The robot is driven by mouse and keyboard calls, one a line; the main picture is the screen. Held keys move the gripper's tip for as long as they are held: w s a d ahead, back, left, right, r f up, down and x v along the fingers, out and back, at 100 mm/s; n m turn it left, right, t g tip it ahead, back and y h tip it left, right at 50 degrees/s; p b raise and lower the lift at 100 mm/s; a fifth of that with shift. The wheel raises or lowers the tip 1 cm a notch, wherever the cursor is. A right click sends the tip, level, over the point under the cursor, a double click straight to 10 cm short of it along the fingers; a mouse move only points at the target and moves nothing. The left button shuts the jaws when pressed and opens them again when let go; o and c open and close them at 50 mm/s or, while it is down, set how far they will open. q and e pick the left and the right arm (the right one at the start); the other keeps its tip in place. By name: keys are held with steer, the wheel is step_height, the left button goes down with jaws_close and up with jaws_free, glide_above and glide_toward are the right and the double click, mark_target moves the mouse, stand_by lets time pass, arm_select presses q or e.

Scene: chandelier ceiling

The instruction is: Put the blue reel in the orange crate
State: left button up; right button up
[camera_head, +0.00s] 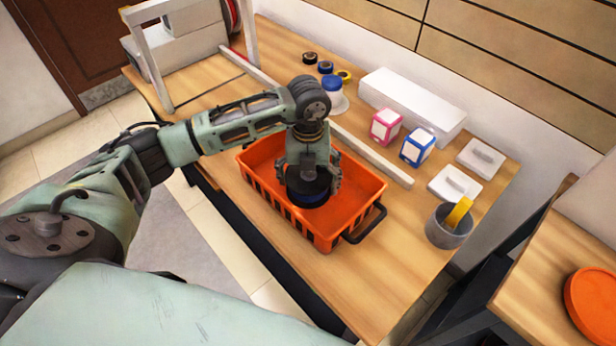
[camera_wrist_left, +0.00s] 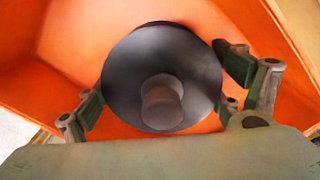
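The blue reel (camera_head: 308,191) is inside the walls of the orange crate (camera_head: 263,190), low in its middle. Its dark round face with a central knob fills the middle of the left wrist view (camera_wrist_left: 130,85). My left gripper (camera_head: 309,184) points down into the crate, with its fingers against opposite sides of the reel (camera_wrist_left: 165,87). It looks shut on the reel. I cannot tell whether the reel touches the crate floor. The crate stands on the wooden table and has a black handle on its right. My right gripper is not in view.
Behind the crate lie a long pale bar (camera_head: 372,152), a pink box (camera_head: 384,126), a blue box (camera_head: 417,146) and a white block (camera_head: 412,103). Small reels (camera_head: 325,67) sit farther back. A grey cup (camera_head: 447,228) stands right. The table's front right is clear.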

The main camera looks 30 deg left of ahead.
arm_select(q)
steer(key=shift+o, duration=1)
steer(key=shift+r, duration=0.15)
step_height(320, 180, up, 11)
steer(key=shift+r+b, duration=0.1)
steer(key=shift+b, duration=0.7)
steer(key=shift+r, duration=0.45)
